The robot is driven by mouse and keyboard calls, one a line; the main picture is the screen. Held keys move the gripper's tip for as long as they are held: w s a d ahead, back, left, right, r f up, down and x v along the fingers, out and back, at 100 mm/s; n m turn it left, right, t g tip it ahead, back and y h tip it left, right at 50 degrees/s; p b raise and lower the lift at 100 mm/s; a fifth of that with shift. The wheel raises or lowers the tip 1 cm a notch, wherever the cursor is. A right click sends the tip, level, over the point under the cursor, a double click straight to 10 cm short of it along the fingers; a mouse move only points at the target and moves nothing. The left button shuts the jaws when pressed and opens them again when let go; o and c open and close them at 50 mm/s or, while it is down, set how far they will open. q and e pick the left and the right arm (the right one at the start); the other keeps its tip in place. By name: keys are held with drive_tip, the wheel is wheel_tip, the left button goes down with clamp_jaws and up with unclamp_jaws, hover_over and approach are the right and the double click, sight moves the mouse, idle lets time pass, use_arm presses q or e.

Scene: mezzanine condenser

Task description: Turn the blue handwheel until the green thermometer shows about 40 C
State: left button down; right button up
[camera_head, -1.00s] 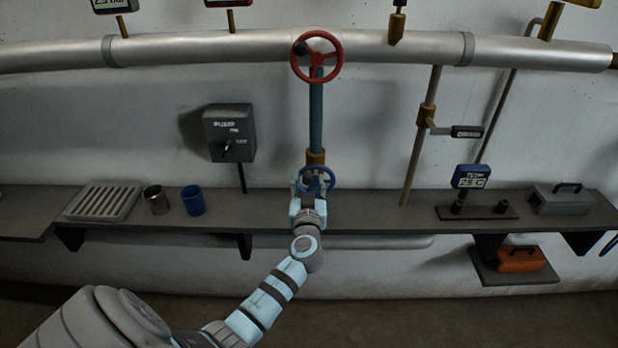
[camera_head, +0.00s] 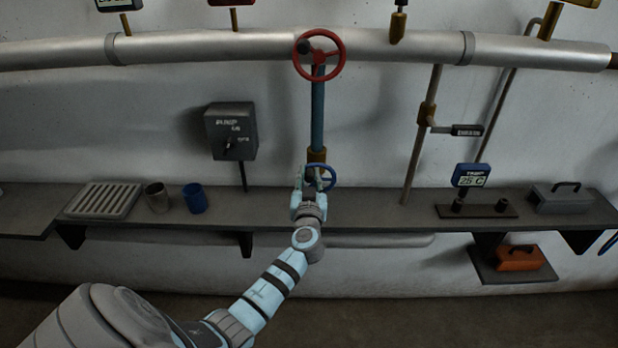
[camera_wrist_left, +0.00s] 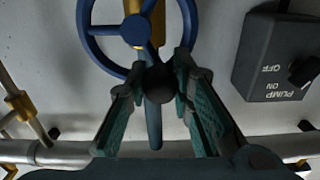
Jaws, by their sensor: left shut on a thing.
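The blue handwheel (camera_head: 333,178) sits low on the vertical blue pipe, below the red wheel. My left gripper (camera_head: 309,178) is at its left side in the head view. In the left wrist view, the handwheel (camera_wrist_left: 88,38) has a dark round knob (camera_wrist_left: 160,84) at its rim. There my left gripper (camera_wrist_left: 157,76) is shut on this knob, one finger on each side. A blue-framed thermometer display (camera_head: 471,175) labelled TEMP stands on the shelf at right and appears to read 25 C. My right gripper is not in view.
A red handwheel (camera_head: 341,58) is above on the same pipe. A grey pump switch box (camera_head: 231,131) is on the wall at left. The shelf (camera_head: 375,205) bears a grate, two cups and a grey case (camera_head: 560,198). An orange toolbox (camera_head: 521,258) sits lower right.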

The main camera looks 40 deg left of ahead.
use_arm(q)
drive_tip(key=m, duration=0.2)
drive_tip(key=b, duration=0.1)
drive_tip(key=shift+w+d+r+m, duration=0.1)
drive_tip(key=shift+w+d+m, duration=0.15)
drive_tip(key=shift+d+m, duration=0.15)
drive_tip(key=shift+w+d+m+b, duration=0.15)
drive_tip(key=shift+d+m, duration=0.05)
drive_tip(key=shift+m, duration=0.45)
drive_tip(key=shift+w+d+m+b, duration=0.1)
drive_tip(key=shift+d+m+b, duration=0.05)
drive_tip(key=shift+m, duration=0.5)
drive_tip(key=c, duration=1.7)
unclamp_jaws()
drive_tip(key=o, duration=0.3)
drive_tip(key=shift+d+r, duration=0.1)
drive_tip(key=shift+r, duration=0.05)
drive_tip(key=shift+d+r, duration=0.1)
